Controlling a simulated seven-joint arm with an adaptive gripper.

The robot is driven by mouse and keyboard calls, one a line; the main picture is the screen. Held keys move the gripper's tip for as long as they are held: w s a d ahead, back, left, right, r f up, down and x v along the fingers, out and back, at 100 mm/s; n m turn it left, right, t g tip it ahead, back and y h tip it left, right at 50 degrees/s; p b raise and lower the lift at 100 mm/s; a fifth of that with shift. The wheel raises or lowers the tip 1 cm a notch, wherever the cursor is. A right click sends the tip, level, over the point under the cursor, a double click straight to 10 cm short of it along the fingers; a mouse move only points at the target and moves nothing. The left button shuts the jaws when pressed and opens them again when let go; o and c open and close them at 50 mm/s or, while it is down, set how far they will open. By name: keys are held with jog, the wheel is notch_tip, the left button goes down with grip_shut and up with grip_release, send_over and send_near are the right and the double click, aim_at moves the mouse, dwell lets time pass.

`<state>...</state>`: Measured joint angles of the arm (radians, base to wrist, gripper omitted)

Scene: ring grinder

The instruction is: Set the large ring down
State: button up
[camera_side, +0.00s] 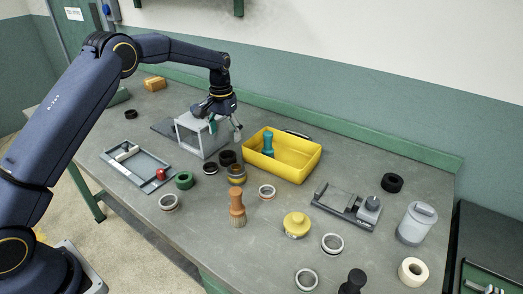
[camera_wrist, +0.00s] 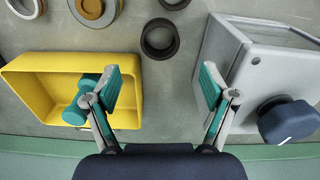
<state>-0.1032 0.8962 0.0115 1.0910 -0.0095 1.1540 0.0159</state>
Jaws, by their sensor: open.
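My gripper (camera_side: 225,130) is open and empty above the table, between the grey box and the yellow bin. Its teal-padded fingers (camera_wrist: 160,90) are spread wide in the wrist view. A dark ring (camera_side: 228,162) lies flat on the table; in the wrist view this ring (camera_wrist: 160,56) is ahead of the fingers, apart from them. A smaller-looking dark ring (camera_side: 210,173) lies beside it, cut off at the top of the wrist view (camera_wrist: 175,5). I cannot tell for sure which ring is the large one.
The yellow bin (camera_side: 298,172) with a teal object and the grey open box (camera_side: 187,140) flank the gripper. A wooden-handled brush (camera_side: 237,205), a grey tray (camera_side: 150,183), a clamp-like fixture (camera_side: 340,205), and several loose rings crowd the table.

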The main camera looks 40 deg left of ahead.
notch_tip(320, 180, up, 8)
jog(key=s, duration=0.2)
jog(key=s+d+r+t, duration=0.1)
jog(key=s+r, duration=0.3)
jog(key=s, duration=0.4)
jog(key=s+d+r+t, duration=0.2)
jog(key=s+r, duration=0.2)
jog(key=s, duration=0.4)
jog(key=s+d+r+m+t, duration=0.1)
jog(key=s+r, duration=0.3)
jog(key=s, duration=0.4)
jog(key=shift+s+d+r, duration=0.2)
jog(key=shift+d+r, duration=0.15)
jog(key=shift+d, duration=0.3)
jog(key=shift+t, duration=0.8)
jog(key=s+f, duration=0.1)
jog(key=s, duration=0.1)
jog(key=s+f, duration=0.1)
jog(key=s, duration=0.2)
jog(key=s+f, duration=0.1)
jog(key=s, duration=0.2)
jog(key=shift+s+d+f, duration=0.25)
jog(key=shift+d+f, duration=0.1)
jog(key=shift+c, duration=1.2)
